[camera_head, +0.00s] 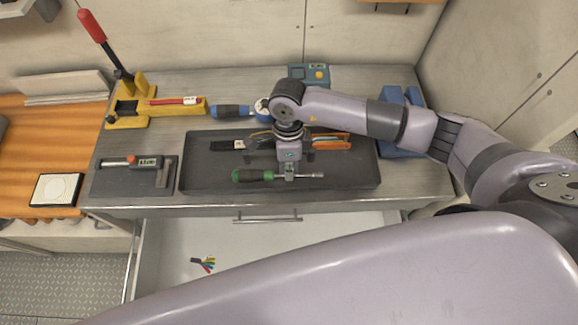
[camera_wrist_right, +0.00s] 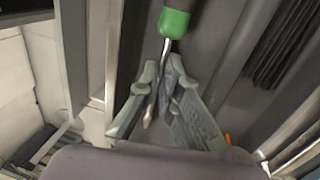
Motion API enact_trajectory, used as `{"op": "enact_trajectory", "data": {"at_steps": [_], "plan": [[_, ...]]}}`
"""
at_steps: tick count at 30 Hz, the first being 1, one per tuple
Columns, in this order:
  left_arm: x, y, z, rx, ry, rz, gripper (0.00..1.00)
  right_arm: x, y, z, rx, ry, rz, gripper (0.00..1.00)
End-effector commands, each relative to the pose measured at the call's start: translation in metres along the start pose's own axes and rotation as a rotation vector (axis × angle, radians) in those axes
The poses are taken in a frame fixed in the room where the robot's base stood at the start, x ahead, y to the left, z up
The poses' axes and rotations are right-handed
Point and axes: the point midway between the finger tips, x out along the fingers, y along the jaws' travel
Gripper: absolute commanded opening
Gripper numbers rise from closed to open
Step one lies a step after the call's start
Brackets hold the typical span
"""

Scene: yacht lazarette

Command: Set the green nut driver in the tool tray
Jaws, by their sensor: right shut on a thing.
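The green nut driver (camera_head: 252,175) has a green and black handle at the left and a metal shaft pointing right. My right gripper (camera_head: 290,177) is shut on its shaft, just beyond the handle. In the right wrist view the green handle end (camera_wrist_right: 175,22) is at the top, with the shaft between the fingertips (camera_wrist_right: 163,68). The dark tool tray (camera_head: 365,178) lies on the bench. The driver lies level over the tray's front part; I cannot tell whether it touches the floor. My left gripper is not in view.
The tray holds a dark tool (camera_head: 225,145) and an orange-handled tool (camera_head: 332,142), partly hidden by my arm. A blue-handled tool (camera_head: 232,111) lies behind it. A caliper mat (camera_head: 108,182) is left, a blue stand (camera_head: 400,140) right. An open drawer (camera_head: 170,225) is below, holding coloured wires (camera_head: 207,264).

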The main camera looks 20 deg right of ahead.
Motion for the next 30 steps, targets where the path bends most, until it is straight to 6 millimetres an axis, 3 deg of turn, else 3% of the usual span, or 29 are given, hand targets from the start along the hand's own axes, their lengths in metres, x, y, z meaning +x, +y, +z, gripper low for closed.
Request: {"op": "enact_trajectory", "data": {"at_steps": [8, 9, 13, 22, 24, 26, 30], "plan": [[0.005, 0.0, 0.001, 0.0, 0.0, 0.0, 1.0, 0.004, -0.001, 0.0, 0.0, 0.0, 0.0, 0.0], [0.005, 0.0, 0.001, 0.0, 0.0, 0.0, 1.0, 0.004, -0.001, 0.0, 0.001, 0.0, 0.0, 0.06], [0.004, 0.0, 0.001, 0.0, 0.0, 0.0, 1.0, 0.003, -0.001, 0.0, 0.001, 0.0, 0.0, 0.14], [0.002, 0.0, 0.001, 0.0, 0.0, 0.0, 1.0, 0.001, 0.0, 0.0, 0.001, 0.0, 0.0, 0.14], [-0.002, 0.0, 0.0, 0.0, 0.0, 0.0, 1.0, -0.003, 0.001, 0.0, 0.001, 0.0, 0.001, 0.14], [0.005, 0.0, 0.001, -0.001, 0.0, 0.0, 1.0, -0.006, -0.002, 0.0, 0.001, -0.002, -0.003, 0.14], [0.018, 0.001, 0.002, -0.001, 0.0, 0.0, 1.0, -0.032, -0.003, 0.001, 0.0, -0.003, -0.007, 0.14]]}}
